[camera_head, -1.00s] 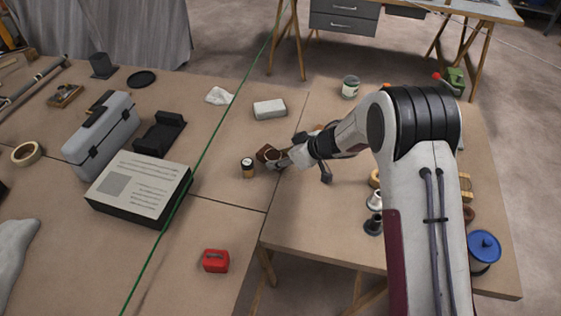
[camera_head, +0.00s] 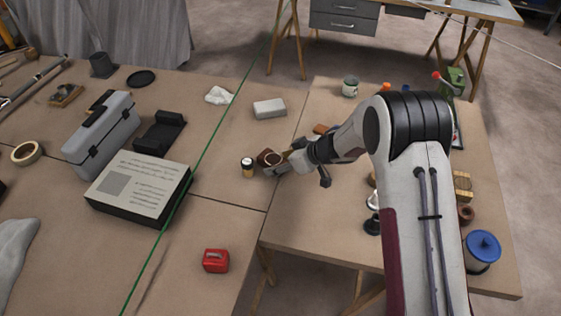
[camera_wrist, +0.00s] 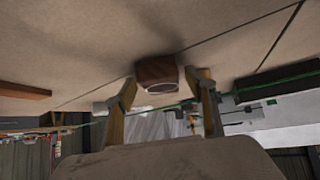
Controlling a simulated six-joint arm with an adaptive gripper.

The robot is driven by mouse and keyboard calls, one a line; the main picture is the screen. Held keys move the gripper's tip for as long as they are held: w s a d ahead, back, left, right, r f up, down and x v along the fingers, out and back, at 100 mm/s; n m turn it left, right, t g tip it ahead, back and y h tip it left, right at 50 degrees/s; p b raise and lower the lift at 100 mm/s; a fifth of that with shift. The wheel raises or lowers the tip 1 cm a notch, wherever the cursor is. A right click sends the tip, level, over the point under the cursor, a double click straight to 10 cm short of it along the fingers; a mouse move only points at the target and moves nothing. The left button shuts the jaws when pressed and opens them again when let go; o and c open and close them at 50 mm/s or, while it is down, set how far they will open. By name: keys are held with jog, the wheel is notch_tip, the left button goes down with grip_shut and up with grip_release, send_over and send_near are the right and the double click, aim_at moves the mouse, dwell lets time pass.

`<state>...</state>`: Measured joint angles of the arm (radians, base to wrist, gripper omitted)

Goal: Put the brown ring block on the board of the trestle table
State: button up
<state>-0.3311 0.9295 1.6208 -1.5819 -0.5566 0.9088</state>
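In the wrist view the block (camera_wrist: 157,71) shows dark brown with a pale ring on one face, between and just beyond my gripper's tan fingertips (camera_wrist: 167,82). The fingers are spread, with a gap on each side of the block. The trestle table's board (camera_head: 310,222) lies to the right, partly hidden by my arm.
A grey block (camera_head: 269,109) lies behind the gripper. A red box (camera_head: 216,260) sits nearer the front. The right board carries a tin (camera_head: 350,87), a blue-lidded spool (camera_head: 483,249) and a reddish-brown round piece (camera_head: 466,213). Its front left area is clear.

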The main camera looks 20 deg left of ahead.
jog(key=shift+r, duration=0.1)
jog(key=shift+s+d+r, duration=0.15)
jog(key=shift+d+r, duration=0.3)
jog(key=shift+r, duration=0.1)
jog(key=v, duration=1)
jog(key=shift+d+r, duration=0.2)
jog(key=shift+d, duration=0.1)
dwell(0.5)
